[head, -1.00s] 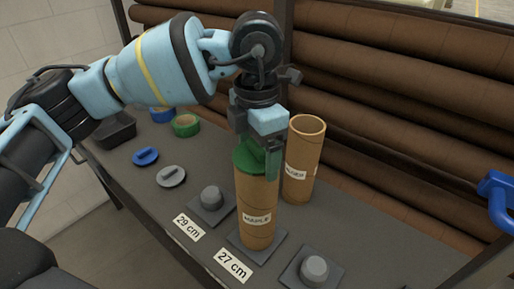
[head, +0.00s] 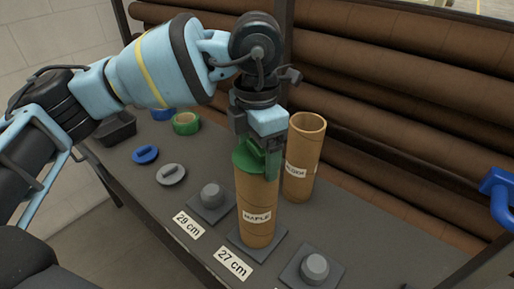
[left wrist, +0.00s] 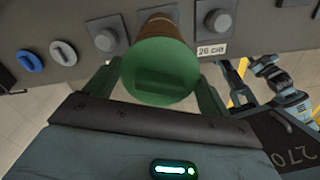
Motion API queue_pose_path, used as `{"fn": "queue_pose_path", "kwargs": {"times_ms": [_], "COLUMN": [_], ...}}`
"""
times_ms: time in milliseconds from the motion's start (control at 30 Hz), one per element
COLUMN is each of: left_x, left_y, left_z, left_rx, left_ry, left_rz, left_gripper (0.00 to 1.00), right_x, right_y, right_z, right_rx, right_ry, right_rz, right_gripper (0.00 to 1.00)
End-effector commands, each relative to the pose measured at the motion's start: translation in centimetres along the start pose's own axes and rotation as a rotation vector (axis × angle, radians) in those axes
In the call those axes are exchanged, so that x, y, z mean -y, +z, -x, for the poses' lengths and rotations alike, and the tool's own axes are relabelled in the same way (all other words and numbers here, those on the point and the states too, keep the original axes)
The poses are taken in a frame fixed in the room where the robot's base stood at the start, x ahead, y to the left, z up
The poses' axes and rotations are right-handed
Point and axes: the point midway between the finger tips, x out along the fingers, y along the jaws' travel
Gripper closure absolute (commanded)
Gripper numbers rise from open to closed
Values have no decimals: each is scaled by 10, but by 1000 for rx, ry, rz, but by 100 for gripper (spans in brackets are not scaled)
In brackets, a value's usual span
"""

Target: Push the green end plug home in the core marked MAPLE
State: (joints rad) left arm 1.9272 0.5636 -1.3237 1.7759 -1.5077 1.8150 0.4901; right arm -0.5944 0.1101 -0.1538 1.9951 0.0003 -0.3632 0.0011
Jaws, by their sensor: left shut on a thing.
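The brown cardboard core marked MAPLE (head: 257,217) stands upright on a dark square base by the 27 cm label. The green end plug (head: 247,160) covers its top; a wide green flange with a raised grip bar shows in the left wrist view (left wrist: 160,72). My left gripper (head: 270,150) points down over the core and is shut on the plug. Its fingers show on both sides of the plug in the wrist view. Whether the flange touches the core's rim all round is hidden by the gripper and the flange. My right gripper is in neither view.
A second open core (head: 301,160) stands close behind, to the right. Grey pegs on bases (head: 212,196) (head: 315,268) flank the MAPLE core. A blue plug (head: 145,155), a grey plug (head: 172,174) and a green ring (head: 186,123) lie left. Brown rolls (head: 400,110) line the back.

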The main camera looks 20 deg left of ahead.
Motion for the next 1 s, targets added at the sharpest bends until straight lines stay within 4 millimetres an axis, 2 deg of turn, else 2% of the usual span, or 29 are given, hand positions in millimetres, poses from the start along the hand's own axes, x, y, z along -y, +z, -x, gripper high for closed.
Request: {"fn": "queue_pose_path", "kwargs": {"times_ms": [367, 400, 500, 1000], "left_x": [1, 1, 1, 0], "left_y": [-1, -1, -1, 0], "left_z": [-4, -4, -4, -2], "left_rx": [-8, -9, -8, -4], "left_ry": [-4, -4, -3, -2], "left_rz": [-1, -1, -1, -1], "left_gripper": [40, 14, 1, 0], "right_x": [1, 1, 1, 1], "right_y": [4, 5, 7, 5], "right_z": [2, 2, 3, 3], "right_rx": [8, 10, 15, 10], "right_ry": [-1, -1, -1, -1], "right_rz": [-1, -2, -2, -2], "right_gripper": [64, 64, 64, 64]}}
